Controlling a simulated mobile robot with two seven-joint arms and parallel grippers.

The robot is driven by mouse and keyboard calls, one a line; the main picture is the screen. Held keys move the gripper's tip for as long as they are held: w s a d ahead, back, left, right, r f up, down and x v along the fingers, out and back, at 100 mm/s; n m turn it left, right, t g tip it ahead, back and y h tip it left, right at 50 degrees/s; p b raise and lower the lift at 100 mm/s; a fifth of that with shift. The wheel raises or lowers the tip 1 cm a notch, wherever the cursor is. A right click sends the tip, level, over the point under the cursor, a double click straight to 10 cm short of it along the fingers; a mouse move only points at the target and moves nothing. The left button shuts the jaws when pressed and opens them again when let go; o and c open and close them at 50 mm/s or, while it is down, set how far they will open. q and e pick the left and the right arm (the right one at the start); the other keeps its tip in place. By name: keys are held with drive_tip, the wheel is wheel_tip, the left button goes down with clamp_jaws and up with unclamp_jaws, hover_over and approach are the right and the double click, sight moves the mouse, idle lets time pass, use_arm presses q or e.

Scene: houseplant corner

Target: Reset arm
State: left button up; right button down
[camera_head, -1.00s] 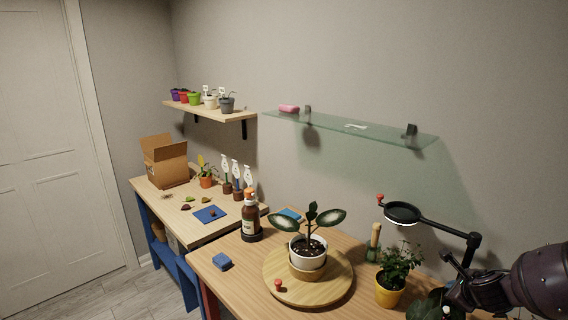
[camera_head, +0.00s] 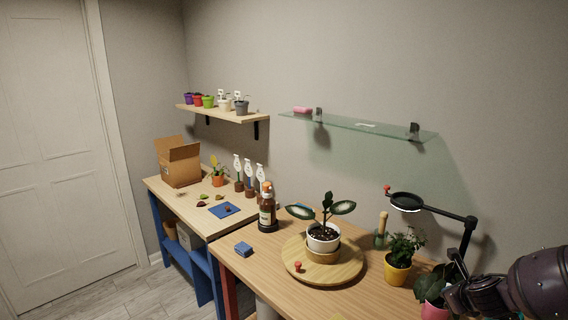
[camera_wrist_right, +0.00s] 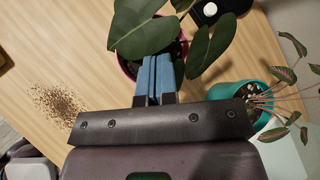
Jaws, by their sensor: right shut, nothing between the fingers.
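My right gripper (camera_wrist_right: 158,62) is shut and empty, its two blue fingers together in the right wrist view. Its fingers overlap the pink pot (camera_wrist_right: 182,52) with large green leaves (camera_wrist_right: 148,36) in that view; I cannot tell whether they touch it. In the head view my right arm comes in at the lower right, beside the pink pot (camera_head: 434,297) and over the right end of the wooden table (camera_head: 300,303). My left gripper is out of view.
A teal pot (camera_wrist_right: 256,118) stands close on the right in the wrist view, and spilled soil (camera_wrist_right: 57,104) lies on the left. The magnifier lamp (camera_head: 466,225), yellow pot (camera_head: 397,271) and turntable (camera_head: 345,272) with a white pot (camera_head: 323,237) stand nearby.

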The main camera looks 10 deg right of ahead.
drive_tip(key=a+m, duration=0.1)
drive_tip(key=w+a+r+m, duration=0.1)
drive_tip(key=w+a+r+m+y, duration=0.1)
drive_tip(key=a, duration=0.1)
drive_tip(key=shift+r+t, duration=0.15)
drive_tip(key=shift+t, duration=0.25)
drive_tip(key=w+a+r+m+y, duration=0.2)
drive_tip(key=a+m+y, duration=0.25)
drive_tip(key=a, duration=1.05)
drive_tip(key=s+a+m+t+y+b, duration=0.15)
drive_tip(key=s+a+m, duration=0.25)
drive_tip(key=a+m, duration=0.45)
drive_tip(key=s+a+m+t+y, duration=0.1)
drive_tip(key=s+a+m+y, duration=0.3)
drive_tip(key=a, duration=0.7)
use_arm(q)
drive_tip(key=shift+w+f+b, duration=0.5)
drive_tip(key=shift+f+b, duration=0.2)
drive_tip(key=shift+b, duration=0.05)
use_arm(e)
drive_tip(key=s+d+f+m+h, duration=0.5)
drive_tip(key=s+d+f+m, duration=0.3)
drive_tip(key=s, duration=0.4)
drive_tip(key=s+d+f+m+h, duration=0.4)
drive_tip(key=s+d+f+m, duration=0.4)
drive_tip(key=s+f+m, duration=0.2)
drive_tip(key=shift+s+f+h, duration=0.25)
drive_tip(key=shift+s+h, duration=0.15)
drive_tip(key=shift+s, duration=0.6)
